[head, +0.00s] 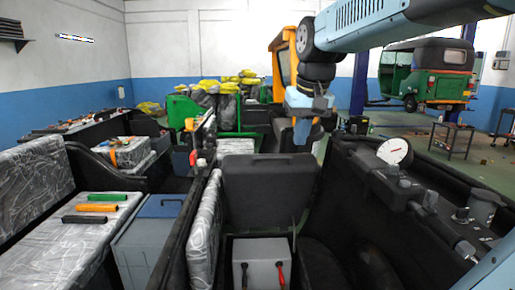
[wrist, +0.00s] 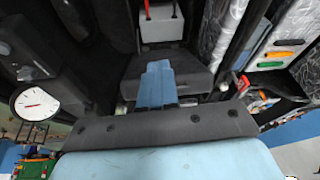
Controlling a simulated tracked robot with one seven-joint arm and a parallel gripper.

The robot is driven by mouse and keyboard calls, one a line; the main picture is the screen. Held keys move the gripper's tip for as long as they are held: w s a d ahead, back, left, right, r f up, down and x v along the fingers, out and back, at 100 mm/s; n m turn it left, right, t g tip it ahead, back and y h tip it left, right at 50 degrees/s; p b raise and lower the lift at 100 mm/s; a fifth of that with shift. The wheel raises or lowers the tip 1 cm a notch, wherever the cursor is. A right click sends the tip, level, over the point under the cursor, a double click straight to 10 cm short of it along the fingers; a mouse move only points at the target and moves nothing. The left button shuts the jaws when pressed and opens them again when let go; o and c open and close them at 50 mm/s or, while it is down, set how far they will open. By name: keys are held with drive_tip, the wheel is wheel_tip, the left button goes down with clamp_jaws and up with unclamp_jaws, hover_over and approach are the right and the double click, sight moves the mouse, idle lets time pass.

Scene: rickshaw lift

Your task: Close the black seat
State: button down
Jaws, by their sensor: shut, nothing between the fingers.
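The black seat (head: 268,190) is raised, standing tilted up over an open compartment in the middle of the head view. Its underside faces my head camera. A grey box (head: 258,268) with a red and a black handle sits in front of it, uncovered. My gripper (head: 301,140) hangs above and to the right of the seat's top edge, with its blue fingers together. In the wrist view the closed fingers (wrist: 158,70) overlap the dark seat (wrist: 195,72). I cannot tell whether they touch it. The grey box also shows in the wrist view (wrist: 162,28).
A white round gauge (head: 394,151) sits on the black ledge at right. A blue-grey box (head: 148,240) and a wrapped block (head: 75,235) with coloured handles stand at left. Black walls flank the compartment. A green rickshaw (head: 432,82) stands raised at the back right.

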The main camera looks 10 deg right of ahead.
drive_tip(key=w+r+g, duration=0.1)
drive_tip(key=w+r, duration=0.2)
drive_tip(key=w, duration=0.7)
drive_tip(key=m+g, duration=0.1)
drive_tip(key=g, duration=0.3)
hover_over(266, 163)
drive_tip(key=w, duration=0.3)
drive_tip(key=f, duration=1.4)
drive_tip(key=shift+s+d, duration=0.2)
drive_tip(key=shift+s+a+f, duration=0.15)
drive_tip(key=shift+s+f, duration=0.25)
drive_tip(key=shift+s, duration=0.4)
drive_tip(key=shift+s+a+f, duration=0.1)
drive_tip(key=shift+s+f, duration=0.5)
